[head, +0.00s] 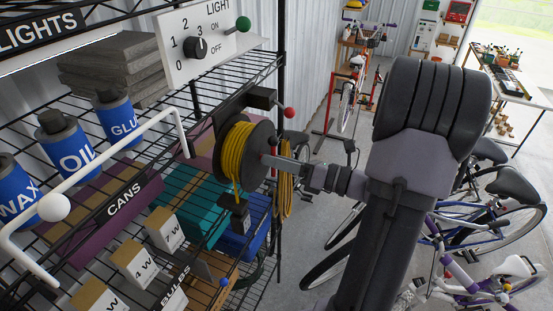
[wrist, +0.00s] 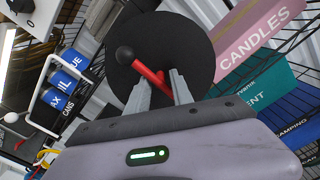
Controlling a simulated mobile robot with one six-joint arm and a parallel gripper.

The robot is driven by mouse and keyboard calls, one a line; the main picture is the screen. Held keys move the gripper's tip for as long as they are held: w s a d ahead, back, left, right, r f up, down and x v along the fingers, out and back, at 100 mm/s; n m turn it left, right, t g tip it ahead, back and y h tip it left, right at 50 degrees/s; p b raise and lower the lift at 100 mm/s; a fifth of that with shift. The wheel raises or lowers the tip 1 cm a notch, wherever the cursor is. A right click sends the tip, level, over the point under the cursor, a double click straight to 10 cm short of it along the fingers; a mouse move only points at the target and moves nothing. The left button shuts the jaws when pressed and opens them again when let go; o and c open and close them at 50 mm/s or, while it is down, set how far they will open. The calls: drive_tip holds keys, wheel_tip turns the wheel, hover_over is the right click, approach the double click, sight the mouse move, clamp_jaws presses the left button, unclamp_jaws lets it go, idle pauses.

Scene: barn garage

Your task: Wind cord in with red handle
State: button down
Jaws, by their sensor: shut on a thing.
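The cord reel (head: 240,150) is wound with yellow cord and hangs at the end of the wire shelf, with its dark round side facing my gripper. In the wrist view that dark disc (wrist: 190,45) fills the upper middle. The red handle (wrist: 150,72) crosses the disc on a slant, with a black knob (wrist: 125,55) at its upper-left end. My gripper (wrist: 160,84) is shut on the red handle, one finger on each side of it. In the head view my gripper (head: 268,161) reaches the reel from the right, and the handle is mostly hidden there.
A red-knobbed lever (head: 289,113) stands just above the reel. A loop of yellow cord (head: 285,190) hangs beside it. The shelf holds blue cans (head: 70,145) and boxes, with a white bent rod (head: 110,150) in front. Bicycles (head: 490,230) stand to the right.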

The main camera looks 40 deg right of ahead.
drive_tip(key=c, duration=1.4)
unclamp_jaws()
drive_tip(key=b+v, duration=0.4)
drive_tip(key=v, duration=1.3)
drive_tip(key=shift+s, duration=0.25)
drive_tip(key=shift+d+f, duration=0.1)
